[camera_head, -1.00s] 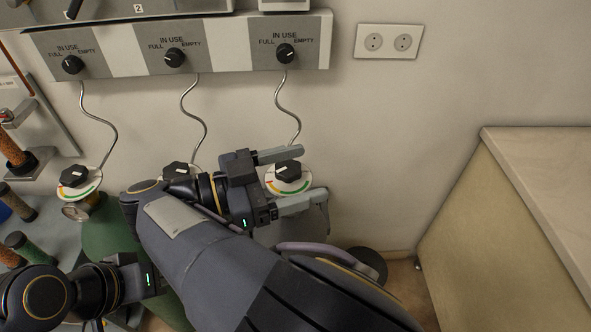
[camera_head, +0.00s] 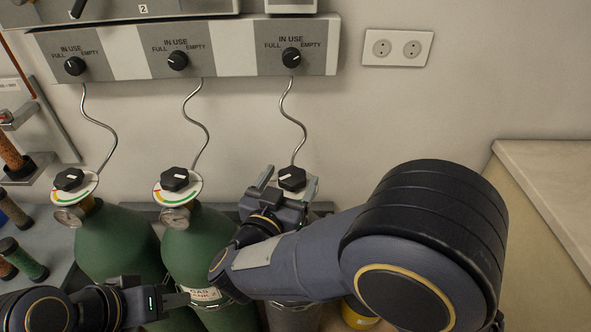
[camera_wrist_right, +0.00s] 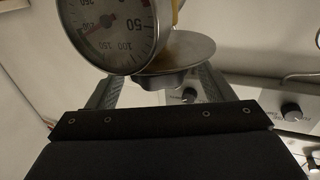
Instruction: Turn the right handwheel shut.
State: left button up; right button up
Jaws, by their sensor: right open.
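The right handwheel (camera_head: 291,178) is a black knob on a white disc, on top of the rightmost gas bottle at the end of a curled metal tube. My right gripper (camera_head: 290,183) is open, with one finger on each side of the knob; I cannot tell whether they touch it. In the right wrist view the open fingers (camera_wrist_right: 160,88) stand on either side of the dark knob below the disc (camera_wrist_right: 188,52). A round pressure gauge (camera_wrist_right: 115,30) is close by. My left gripper (camera_head: 178,300) is low at the left; its jaws are unclear.
Two green bottles with similar handwheels (camera_head: 175,180) (camera_head: 69,180) stand to the left. A wall panel (camera_head: 222,50) with several selector knobs hangs above. A counter (camera_head: 555,190) is at the right.

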aim_at(295, 169)
jog(key=shift+x, duration=1.9)
jog(key=shift+s, duration=0.1)
